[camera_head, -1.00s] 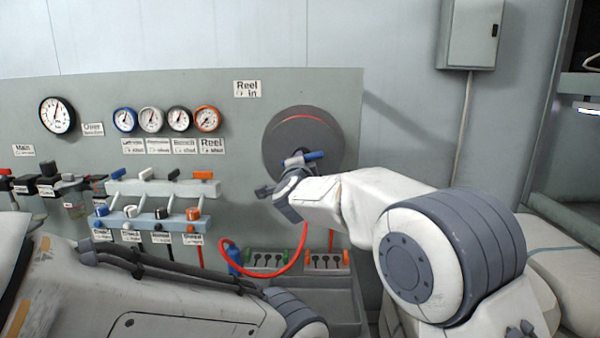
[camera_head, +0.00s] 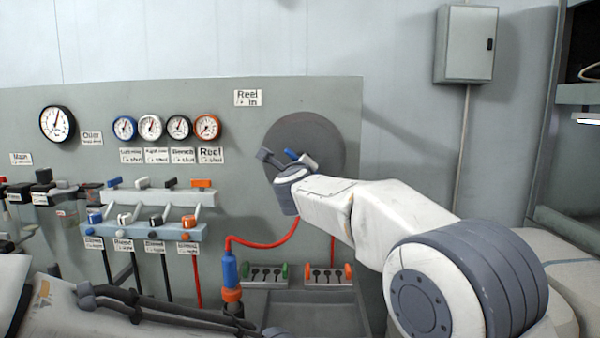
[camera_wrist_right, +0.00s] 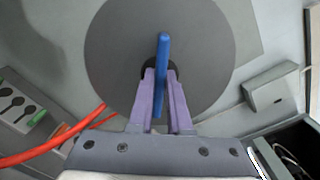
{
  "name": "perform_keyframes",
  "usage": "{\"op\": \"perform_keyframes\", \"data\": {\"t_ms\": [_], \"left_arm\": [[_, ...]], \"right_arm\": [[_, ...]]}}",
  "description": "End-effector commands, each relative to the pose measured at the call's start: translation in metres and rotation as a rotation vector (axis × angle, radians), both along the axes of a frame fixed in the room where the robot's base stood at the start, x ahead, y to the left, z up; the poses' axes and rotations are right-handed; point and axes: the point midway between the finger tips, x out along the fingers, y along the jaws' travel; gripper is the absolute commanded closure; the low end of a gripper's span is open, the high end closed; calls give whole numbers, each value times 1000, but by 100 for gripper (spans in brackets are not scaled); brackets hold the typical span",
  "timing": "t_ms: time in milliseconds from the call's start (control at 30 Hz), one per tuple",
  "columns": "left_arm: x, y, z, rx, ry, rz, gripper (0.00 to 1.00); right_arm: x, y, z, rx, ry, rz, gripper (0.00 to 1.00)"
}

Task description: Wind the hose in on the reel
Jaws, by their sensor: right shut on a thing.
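The reel (camera_head: 325,135) is a round grey disc on the panel under a "Reel in" label (camera_head: 248,97). It also fills the top of the right wrist view (camera_wrist_right: 115,45). My right gripper (camera_wrist_right: 160,80) is shut on the reel's blue handle (camera_wrist_right: 163,50), which stands between its two purple fingers. In the head view my right gripper (camera_head: 297,163) is in front of the disc and hides part of it. The red hose (camera_head: 265,244) comes down from below the reel and bends left to a blue and orange end piece (camera_head: 230,271). My left gripper is out of view.
Left of the reel are gauges (camera_head: 150,127), a row of valves with coloured knobs (camera_head: 150,228) and labels. A rack with green and orange ends (camera_head: 265,275) sits below. A grey wall box (camera_head: 466,45) hangs at upper right. My left arm crosses the bottom left.

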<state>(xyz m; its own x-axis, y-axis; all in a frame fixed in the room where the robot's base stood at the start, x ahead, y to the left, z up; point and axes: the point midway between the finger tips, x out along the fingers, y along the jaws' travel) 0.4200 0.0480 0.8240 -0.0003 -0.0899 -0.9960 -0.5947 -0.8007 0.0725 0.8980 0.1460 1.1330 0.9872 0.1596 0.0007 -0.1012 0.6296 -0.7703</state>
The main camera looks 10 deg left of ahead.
Motion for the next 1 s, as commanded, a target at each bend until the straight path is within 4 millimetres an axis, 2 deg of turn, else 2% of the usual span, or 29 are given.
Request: {"op": "perform_keyframes", "data": {"t_ms": [33, 600, 1000], "left_arm": [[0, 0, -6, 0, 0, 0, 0], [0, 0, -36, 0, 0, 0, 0], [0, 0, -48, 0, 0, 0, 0]], "right_arm": [[0, -1, -4, 44, 8, -1, 100], [1, -2, -3, 567, 94, -2, 100], [1, -3, -2, 813, 134, -2, 100]]}}
